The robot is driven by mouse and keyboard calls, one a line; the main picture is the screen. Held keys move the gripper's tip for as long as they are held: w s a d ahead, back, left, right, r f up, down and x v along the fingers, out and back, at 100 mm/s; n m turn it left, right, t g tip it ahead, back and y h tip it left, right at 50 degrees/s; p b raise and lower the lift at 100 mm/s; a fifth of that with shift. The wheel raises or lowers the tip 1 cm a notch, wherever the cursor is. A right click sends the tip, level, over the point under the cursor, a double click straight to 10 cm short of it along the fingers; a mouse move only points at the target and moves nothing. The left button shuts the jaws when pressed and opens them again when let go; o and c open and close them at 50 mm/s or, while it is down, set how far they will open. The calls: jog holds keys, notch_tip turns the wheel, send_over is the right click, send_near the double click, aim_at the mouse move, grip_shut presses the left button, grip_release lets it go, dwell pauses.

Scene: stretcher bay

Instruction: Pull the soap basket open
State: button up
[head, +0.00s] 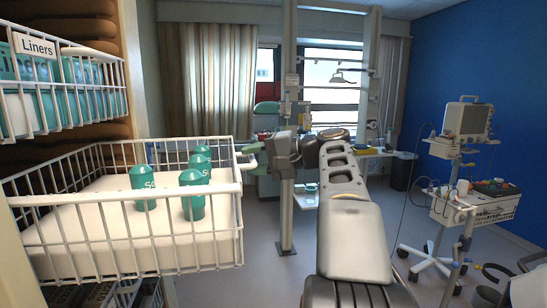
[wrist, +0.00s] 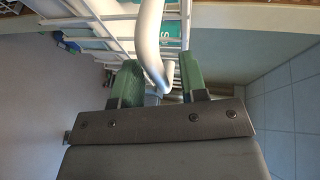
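The soap basket (head: 135,222) is a white wire basket at the left in the head view, standing out farther than the Liners basket above. Several green bottles (head: 143,190) stand in it; visible lettering begins "SO". My gripper (head: 248,156) is at its right end. In the wrist view, a white curved bar (wrist: 150,45), seemingly the basket's handle, runs between the green fingers of my gripper (wrist: 160,80). The fingers are apart, with visible gaps beside the bar. The bar's lower end is partly hidden, so I cannot tell whether a finger touches it.
The Liners basket (head: 62,100) hangs above. Some floor (head: 260,260) is clear between basket and chair.

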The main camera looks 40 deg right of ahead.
jog(key=v, duration=1.3)
jog(key=shift+s, duration=0.2)
jog(key=shift+d, duration=0.1)
jog(key=w+d+f+m+g+h, duration=0.15)
jog(key=f+h, duration=0.25)
jog(key=f, duration=0.5)
jog(key=w+d+f+m+g+h, duration=0.1)
jog(key=w+f+m+h, duration=0.15)
jog(key=f, duration=0.65)
jog(key=s+a+f+n+g+h, duration=0.2)
jog(key=a+f+n, duration=0.4)
jog(key=a+f, duration=0.3)
jog(key=s+a+f+n+g+h, duration=0.2)
jog(key=s+a+f+n, duration=0.3)
jog(key=a+f, duration=0.4)
jog(key=a+n+g, duration=0.1)
jog(key=a, duration=0.6)
jog(key=shift+s+a+n, duration=0.3)
jog(key=shift+n, duration=0.1)
